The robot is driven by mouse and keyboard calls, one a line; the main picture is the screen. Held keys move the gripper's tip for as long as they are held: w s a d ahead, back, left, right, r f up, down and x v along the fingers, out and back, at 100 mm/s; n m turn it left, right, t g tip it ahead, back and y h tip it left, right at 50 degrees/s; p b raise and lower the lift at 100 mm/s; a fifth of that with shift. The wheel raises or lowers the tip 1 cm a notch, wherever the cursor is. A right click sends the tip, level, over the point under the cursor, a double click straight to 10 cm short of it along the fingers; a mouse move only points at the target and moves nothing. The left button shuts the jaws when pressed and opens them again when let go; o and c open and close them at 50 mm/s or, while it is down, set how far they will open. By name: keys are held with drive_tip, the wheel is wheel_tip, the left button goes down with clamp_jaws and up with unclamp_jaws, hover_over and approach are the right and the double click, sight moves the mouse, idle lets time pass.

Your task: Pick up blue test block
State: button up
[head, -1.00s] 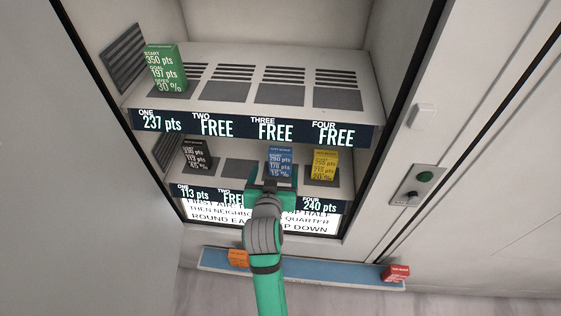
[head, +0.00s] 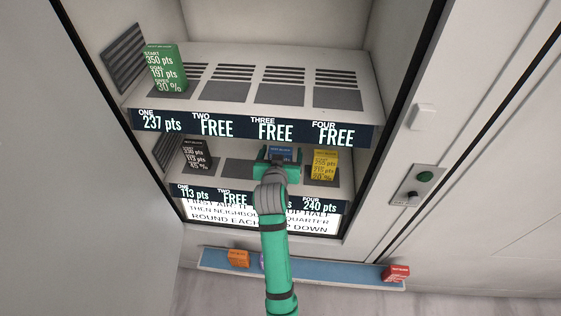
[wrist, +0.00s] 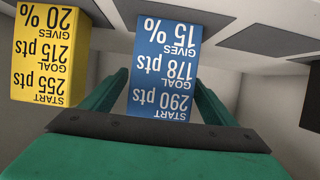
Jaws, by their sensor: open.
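The blue test block (head: 280,151) stands on the lower shelf, in the third place from the left; my gripper covers most of it in the head view. In the wrist view the blue block (wrist: 165,60) appears upside down, with the text START 290 pts, GOAL 178 pts, GIVES 15 %. My gripper (head: 277,158) is open in front of the block. In the wrist view its green fingers (wrist: 160,88) lie at the left and right sides of the block, with a narrow space showing at its right. I cannot tell whether either finger touches it.
A yellow block (head: 325,162) stands close right of the blue one. A black block (head: 196,154) is at the lower left, a green block (head: 166,70) on the upper shelf. The upper shelf edge (head: 250,127) overhangs. Orange (head: 238,258) and red (head: 396,272) blocks lie on the blue ledge (head: 330,273).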

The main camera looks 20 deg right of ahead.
drive_tip(key=shift+x, duration=0.9)
drive_tip(key=c, duration=1.5)
drive_tip(key=shift+r, duration=0.1)
